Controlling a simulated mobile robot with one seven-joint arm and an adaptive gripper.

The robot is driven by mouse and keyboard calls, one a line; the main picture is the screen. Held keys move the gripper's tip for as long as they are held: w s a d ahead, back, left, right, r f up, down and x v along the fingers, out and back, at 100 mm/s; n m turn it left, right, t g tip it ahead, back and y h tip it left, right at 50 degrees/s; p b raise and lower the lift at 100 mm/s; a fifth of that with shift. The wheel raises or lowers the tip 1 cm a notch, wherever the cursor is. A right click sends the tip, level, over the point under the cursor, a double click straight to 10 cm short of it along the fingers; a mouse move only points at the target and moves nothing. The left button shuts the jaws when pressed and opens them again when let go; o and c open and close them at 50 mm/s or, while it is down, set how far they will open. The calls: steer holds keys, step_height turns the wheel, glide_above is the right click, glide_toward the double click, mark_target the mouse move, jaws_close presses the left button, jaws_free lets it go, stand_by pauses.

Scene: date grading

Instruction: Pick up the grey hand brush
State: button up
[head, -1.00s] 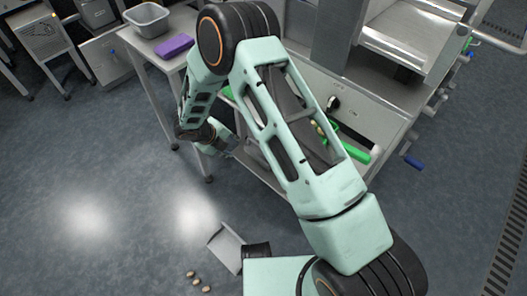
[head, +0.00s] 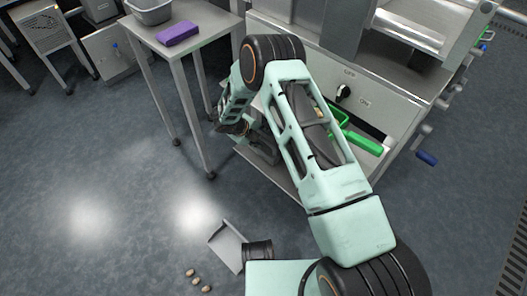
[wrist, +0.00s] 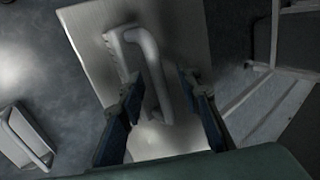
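My gripper (wrist: 158,84) shows in the wrist view with its two dark blue fingers spread apart. A grey, bent, handle-like shape (wrist: 155,70) lies beyond and between the fingers, over a pale flat panel (wrist: 92,28). It looks like the grey hand brush, but dim light and blur leave this uncertain. I see no finger clearly touching it. In the head view my arm hides much of the low shelf (head: 284,186) under the machine, and the brush cannot be made out there.
A grey dustpan (head: 228,244) and several dates (head: 197,281) lie on the floor. A side table carries a purple cloth (head: 178,33) and a grey tub (head: 150,12). The machine (head: 375,100), with a green-handled tool (head: 362,143), stands close to my arm.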

steer(key=shift+w+d+f, duration=0.25)
steer(key=shift+f, duration=0.4)
steer(key=shift+r, duration=0.1)
steer(key=shift+c, duration=0.4)
jaws_close()
